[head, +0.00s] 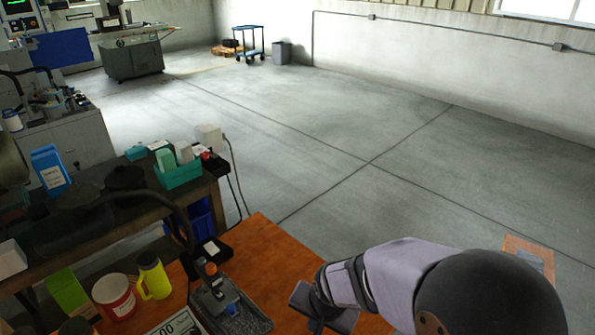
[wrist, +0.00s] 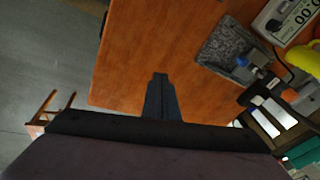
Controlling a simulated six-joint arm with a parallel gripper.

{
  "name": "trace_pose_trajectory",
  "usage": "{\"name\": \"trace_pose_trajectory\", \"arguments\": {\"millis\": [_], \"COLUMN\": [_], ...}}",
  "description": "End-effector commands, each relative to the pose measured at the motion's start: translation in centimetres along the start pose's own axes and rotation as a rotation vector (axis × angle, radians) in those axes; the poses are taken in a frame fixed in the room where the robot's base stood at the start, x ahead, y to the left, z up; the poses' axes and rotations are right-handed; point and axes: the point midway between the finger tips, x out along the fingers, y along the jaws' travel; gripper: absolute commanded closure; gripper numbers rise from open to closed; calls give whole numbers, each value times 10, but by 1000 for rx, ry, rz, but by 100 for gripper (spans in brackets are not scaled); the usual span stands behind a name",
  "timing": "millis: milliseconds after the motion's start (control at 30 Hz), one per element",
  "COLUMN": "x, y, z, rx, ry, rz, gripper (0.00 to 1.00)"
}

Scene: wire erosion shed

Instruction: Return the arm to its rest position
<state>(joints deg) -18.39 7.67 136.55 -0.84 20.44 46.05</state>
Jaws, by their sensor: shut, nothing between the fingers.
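My gripper (wrist: 160,77) shows in the wrist view as dark fingers closed together, with nothing between them. It is above the bare part of the orange wooden table (wrist: 125,45). In the head view my arm reaches in from the lower right, and the dark gripper body (head: 322,308) is over the table (head: 262,250) near its right side. The fingertips are hidden in the head view.
A granite stand (head: 235,312) with a gauge is left of my gripper, near a yellow bottle (head: 152,277), a red-and-white tub (head: 115,297) and a display (head: 180,325). A dark bench (head: 100,222) with boxes stands at left. Open floor (head: 330,190) lies beyond the table.

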Motion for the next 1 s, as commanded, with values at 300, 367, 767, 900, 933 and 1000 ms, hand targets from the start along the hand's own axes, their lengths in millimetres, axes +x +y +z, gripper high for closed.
{"name": "trace_pose_trajectory", "arguments": {"millis": [300, 367, 767, 900, 933, 1000], "x": [-43, -48, -56, -56, -56, -56], "y": [111, 121, 140, 140, 140, 140], "z": [23, 29, 41, 41, 41, 41], "rx": [-341, -383, -469, -469, -469, -469], "ry": [-157, -182, -234, -234, -234, -234], "rz": [130, 135, 139, 139, 139, 139], "gripper": [100, 100, 100, 100, 100, 100]}}
